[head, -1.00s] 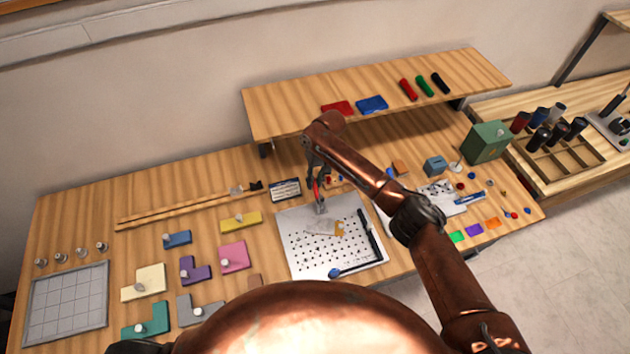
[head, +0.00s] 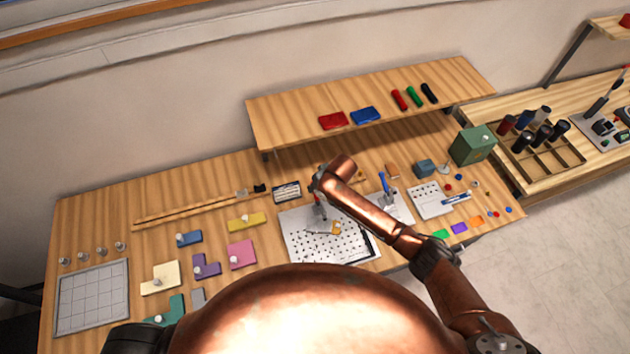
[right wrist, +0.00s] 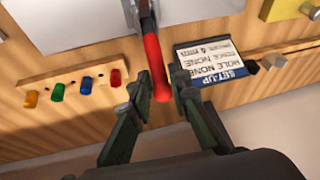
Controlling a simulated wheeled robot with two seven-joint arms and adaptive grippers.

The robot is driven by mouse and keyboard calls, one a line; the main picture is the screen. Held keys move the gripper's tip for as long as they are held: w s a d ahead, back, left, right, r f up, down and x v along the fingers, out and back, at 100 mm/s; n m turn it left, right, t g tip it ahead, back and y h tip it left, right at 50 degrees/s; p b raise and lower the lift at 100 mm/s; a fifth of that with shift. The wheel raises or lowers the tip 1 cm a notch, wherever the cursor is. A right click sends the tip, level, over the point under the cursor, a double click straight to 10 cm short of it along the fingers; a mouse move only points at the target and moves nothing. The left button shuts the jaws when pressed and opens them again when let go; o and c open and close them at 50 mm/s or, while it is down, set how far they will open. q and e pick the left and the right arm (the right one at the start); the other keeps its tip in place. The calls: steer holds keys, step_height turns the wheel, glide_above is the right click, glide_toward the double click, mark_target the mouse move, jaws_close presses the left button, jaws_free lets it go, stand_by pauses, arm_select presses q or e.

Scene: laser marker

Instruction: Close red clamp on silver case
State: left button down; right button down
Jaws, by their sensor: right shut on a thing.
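The red clamp's handle (right wrist: 153,62) stands between my right gripper's fingers in the right wrist view, its rounded red end pointing towards the camera. My right gripper (right wrist: 157,88) is shut on this handle, and it also shows in the head view (head: 318,190) above the back edge of the silvery perforated plate (head: 305,248). The clamp's metal part (right wrist: 146,15) reaches up the picture beside the pale plate edge. A small tan piece (head: 336,228) lies on the plate; I cannot make out the silver case clearly. My left gripper is out of view.
A label card (head: 286,191) stands just left of my right gripper. A blue-handled clamp (head: 387,184) stands on another plate to the right. Several coloured knobs (right wrist: 87,85) line a wooden strip nearby. A raised shelf (head: 290,107) spans the back.

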steer(key=shift+s+d+r+t+y+p, duration=0.2)
steer(key=shift+s+r+t+y+p, duration=0.15)
steer(key=shift+s+t+p, duration=0.4)
steer(key=shift+w+t, duration=0.15)
steer(key=shift+t, duration=0.1)
